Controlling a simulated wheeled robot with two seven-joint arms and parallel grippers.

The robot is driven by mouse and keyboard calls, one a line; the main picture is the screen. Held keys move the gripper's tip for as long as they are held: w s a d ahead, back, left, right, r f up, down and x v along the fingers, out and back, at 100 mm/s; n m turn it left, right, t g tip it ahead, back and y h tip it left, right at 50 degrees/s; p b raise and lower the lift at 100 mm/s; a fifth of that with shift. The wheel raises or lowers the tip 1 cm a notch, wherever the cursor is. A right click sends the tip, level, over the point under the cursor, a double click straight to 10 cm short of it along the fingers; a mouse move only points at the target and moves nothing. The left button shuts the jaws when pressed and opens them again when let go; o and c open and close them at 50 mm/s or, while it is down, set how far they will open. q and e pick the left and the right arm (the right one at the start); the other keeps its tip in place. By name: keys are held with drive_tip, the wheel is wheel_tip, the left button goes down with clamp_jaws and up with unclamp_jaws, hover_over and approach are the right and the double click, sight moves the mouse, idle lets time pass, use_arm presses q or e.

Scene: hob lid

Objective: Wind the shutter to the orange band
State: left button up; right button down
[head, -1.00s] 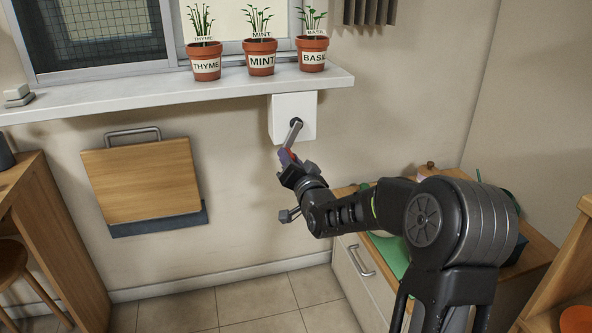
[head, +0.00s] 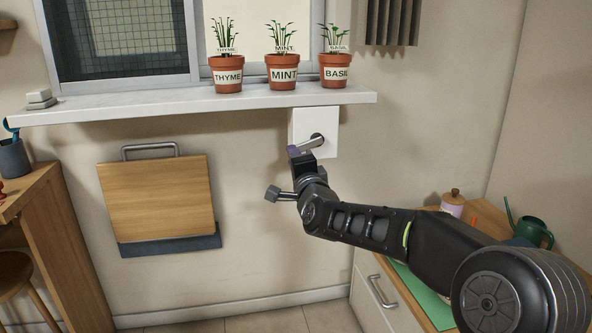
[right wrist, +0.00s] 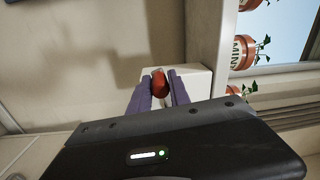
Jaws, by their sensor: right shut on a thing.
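A white crank box (head: 313,131) is fixed to the wall under the window sill, with a grey crank arm (head: 310,143) on its front. The crank arm points left and slightly down. My right gripper (head: 295,152) is at the crank's outer end. In the right wrist view its purple fingers (right wrist: 159,92) are shut on the red crank knob (right wrist: 160,84), with the white box (right wrist: 198,80) just behind. The knob is hidden in the head view. A dark mesh panel (head: 118,35) shows in the window. I cannot make out an orange band. My left gripper is out of view.
Thyme, mint (head: 283,72) and basil pots stand on the sill (head: 190,106) above the crank. A folded wooden board (head: 157,197) hangs on the wall to the left. A cabinet (head: 380,290) with a watering can (head: 530,232) stands at lower right.

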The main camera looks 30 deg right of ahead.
drive_tip(key=shift+r, duration=0.3)
drive_tip(key=c, duration=1.2)
unclamp_jaws()
drive_tip(key=shift+f, duration=0.1)
drive_tip(key=shift+c, duration=0.2)
drive_tip(key=v, duration=0.7)
drive_tip(key=shift+s+a+p, duration=0.15)
drive_tip(key=shift+s+p, duration=0.2)
drive_tip(key=shift+p, duration=0.1)
drive_tip(key=shift+f, duration=0.1)
